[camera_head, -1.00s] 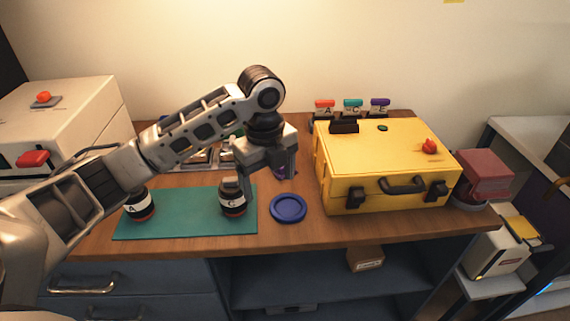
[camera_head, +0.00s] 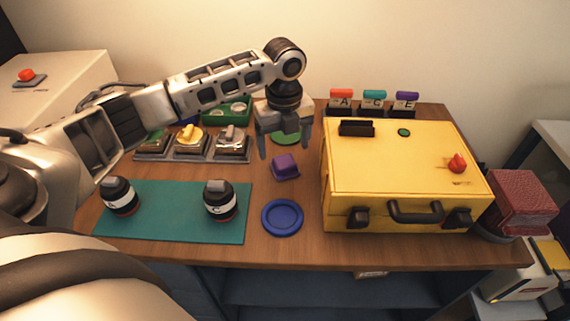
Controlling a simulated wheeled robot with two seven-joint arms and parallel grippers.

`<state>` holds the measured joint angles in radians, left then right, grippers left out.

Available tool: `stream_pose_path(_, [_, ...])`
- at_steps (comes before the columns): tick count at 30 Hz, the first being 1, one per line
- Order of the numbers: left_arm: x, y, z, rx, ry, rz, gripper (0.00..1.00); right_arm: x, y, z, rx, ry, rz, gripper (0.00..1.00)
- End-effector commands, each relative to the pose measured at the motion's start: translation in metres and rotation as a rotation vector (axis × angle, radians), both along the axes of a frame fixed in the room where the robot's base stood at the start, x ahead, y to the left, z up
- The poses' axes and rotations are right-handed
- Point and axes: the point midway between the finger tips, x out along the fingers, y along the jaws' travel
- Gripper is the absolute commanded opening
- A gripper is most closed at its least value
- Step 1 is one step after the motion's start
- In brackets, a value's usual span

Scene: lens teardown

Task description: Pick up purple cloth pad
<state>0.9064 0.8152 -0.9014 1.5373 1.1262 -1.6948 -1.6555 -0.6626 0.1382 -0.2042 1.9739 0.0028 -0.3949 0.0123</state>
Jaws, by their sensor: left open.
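The purple cloth pad (camera_head: 285,167) is a small purple block lying on the wooden table, between the blue round dish and a green disc. My left gripper (camera_head: 284,152) is open and empty. It points down, with its fingers just behind and above the pad in the picture. Whether the fingertips touch the pad cannot be told. My right gripper is not in view.
A yellow case (camera_head: 400,180) stands close to the right of the pad. A blue dish (camera_head: 283,217) lies in front. A green mat (camera_head: 165,226) with two dark lens jars is at front left. Several small trays (camera_head: 190,150) stand behind it. A green disc (camera_head: 286,138) lies behind the gripper.

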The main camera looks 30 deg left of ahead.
Motion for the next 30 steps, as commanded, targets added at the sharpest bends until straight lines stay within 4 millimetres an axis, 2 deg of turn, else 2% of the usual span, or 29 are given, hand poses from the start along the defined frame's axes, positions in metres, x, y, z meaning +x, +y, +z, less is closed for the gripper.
stream_pose_path(7, [0.001,0.0,-0.018,-0.001,0.001,-0.001,0.8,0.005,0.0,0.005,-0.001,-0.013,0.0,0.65])
stream_pose_path(15, [0.004,0.002,-0.056,0.001,0.001,-0.001,0.8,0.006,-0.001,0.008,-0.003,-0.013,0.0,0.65])
stream_pose_path(24, [0.004,0.002,-0.063,0.0,-0.002,-0.002,0.8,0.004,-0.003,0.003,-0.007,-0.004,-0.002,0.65])
stream_pose_path(25, [0.004,0.002,-0.063,0.0,-0.002,-0.002,0.77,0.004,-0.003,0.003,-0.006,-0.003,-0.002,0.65])
stream_pose_path(30, [0.004,0.002,-0.062,0.0,-0.001,-0.001,0.32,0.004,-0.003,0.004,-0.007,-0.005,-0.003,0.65])
